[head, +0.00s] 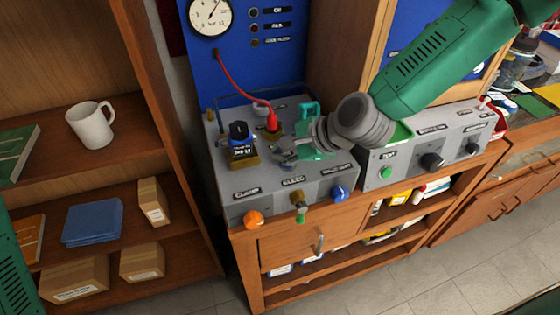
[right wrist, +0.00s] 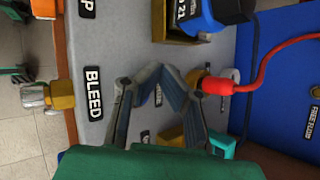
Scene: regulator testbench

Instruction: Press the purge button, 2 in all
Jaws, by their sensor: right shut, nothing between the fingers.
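My right gripper (head: 289,154) is shut and empty over the top of the grey bench box (head: 235,210); it also shows in the right wrist view (right wrist: 157,85). Its fingers are close to the red hose's fitting (head: 272,122) and the panel behind the BLEED label (right wrist: 92,92); I cannot tell whether they touch anything. No label reading purge is legible. A green round button (head: 385,172) sits on the front of the right-hand grey box (head: 415,160). The gripper and arm hide part of the box tops. My left gripper is out of view.
An orange knob (head: 253,218), a brass bleed valve (head: 299,204) and a blue knob (head: 340,193) stick out in front. A blue-topped regulator (head: 240,134) stands left of the gripper. A blue gauge panel (head: 262,65) rises behind. Shelves with a mug (head: 91,126) stand left.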

